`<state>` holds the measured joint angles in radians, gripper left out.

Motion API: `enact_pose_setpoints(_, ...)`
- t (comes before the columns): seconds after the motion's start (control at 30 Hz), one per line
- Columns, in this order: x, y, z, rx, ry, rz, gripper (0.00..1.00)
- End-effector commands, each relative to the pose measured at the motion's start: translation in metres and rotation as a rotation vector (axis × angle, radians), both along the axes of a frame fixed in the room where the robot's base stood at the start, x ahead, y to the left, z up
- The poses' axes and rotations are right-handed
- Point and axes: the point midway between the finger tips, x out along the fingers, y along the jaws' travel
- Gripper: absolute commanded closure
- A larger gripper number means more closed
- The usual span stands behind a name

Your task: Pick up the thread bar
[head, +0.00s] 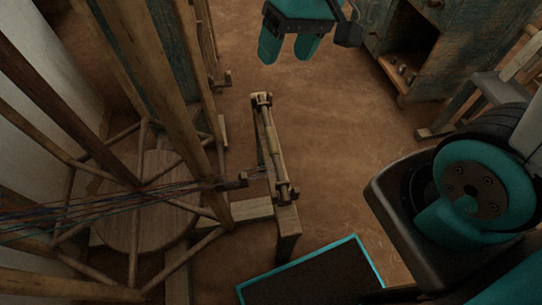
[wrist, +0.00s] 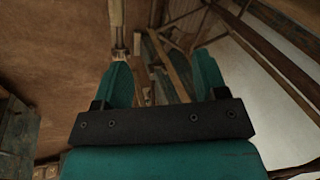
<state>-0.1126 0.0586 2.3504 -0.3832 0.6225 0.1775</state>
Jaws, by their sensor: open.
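The thread bar (head: 271,138) appears to be the pale, slim bar lying along the top of a narrow wooden stand in the middle of the head view, between dark end brackets. My gripper (head: 288,52) has teal fingers. It is open and empty, apart from the bar and beyond its far end in the head view. In the wrist view my gripper (wrist: 161,65) has its fingers wide apart. A pale bar with a metallic end, likely the thread bar (wrist: 117,14), shows at the top, just beyond the left fingertip and not between the fingers.
The wooden loom frame (head: 140,75) with posts and coloured threads (head: 110,201) fills the left. A worn cabinet (head: 460,35) with an open compartment stands at top right, near a stool (head: 500,90). The brown floor (head: 350,140) right of the stand is clear.

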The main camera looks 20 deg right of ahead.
Motion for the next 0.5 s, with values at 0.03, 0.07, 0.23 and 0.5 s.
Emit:
enact_pose_setpoints(0.03, 0.013, -0.007, -0.048, -0.006, 0.018, -0.049, 0.34)
enact_pose_setpoints(0.07, 0.021, -0.011, -0.063, -0.009, 0.025, -0.078, 0.34)
enact_pose_setpoints(0.23, 0.056, -0.034, -0.14, -0.025, 0.061, -0.224, 0.34)
enact_pose_setpoints(0.5, 0.083, -0.056, -0.202, -0.04, 0.088, -0.351, 0.34)
